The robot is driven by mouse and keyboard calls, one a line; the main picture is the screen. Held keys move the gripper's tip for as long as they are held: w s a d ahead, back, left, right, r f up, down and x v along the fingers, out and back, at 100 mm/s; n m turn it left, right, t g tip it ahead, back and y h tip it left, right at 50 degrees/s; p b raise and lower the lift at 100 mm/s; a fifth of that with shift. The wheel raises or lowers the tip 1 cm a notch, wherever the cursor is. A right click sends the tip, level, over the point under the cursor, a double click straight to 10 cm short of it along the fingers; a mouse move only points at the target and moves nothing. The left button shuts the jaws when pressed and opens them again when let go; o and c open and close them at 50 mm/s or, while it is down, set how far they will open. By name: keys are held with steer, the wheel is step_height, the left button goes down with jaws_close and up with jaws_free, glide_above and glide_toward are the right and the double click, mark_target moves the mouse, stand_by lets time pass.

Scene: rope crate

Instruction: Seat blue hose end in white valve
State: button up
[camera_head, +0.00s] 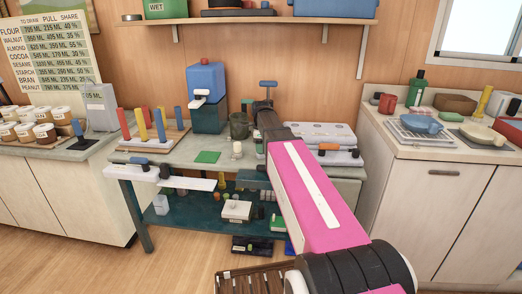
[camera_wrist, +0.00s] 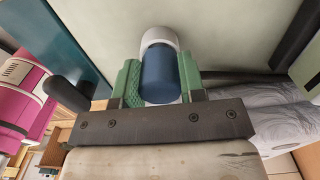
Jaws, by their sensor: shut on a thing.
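In the wrist view my gripper (camera_wrist: 160,76) is shut, its two green fingers on either side of a blue cylinder, the blue hose end (camera_wrist: 160,80). A white round part (camera_wrist: 158,36), which looks like the white valve, shows directly beyond the blue end and lines up with it. I cannot tell whether the blue end is inside it or only in front of it. In the head view my arm reaches over the worktable, and the fingers and the blue end cannot be made out there. A small white cylinder (camera_head: 237,150) stands on the table left of my wrist.
The worktable (camera_head: 185,153) holds a blue-topped dispenser (camera_head: 206,80), a dark green mug (camera_head: 239,126), a green pad (camera_head: 207,157) and a peg rack left. A grey-white case (camera_head: 318,133) stands right of my wrist. A wall shelf (camera_head: 200,20) hangs above. A slatted crate (camera_head: 255,284) is on the floor.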

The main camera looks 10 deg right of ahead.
steer(key=shift+r, duration=1.05)
steer(key=shift+r, duration=2.4)
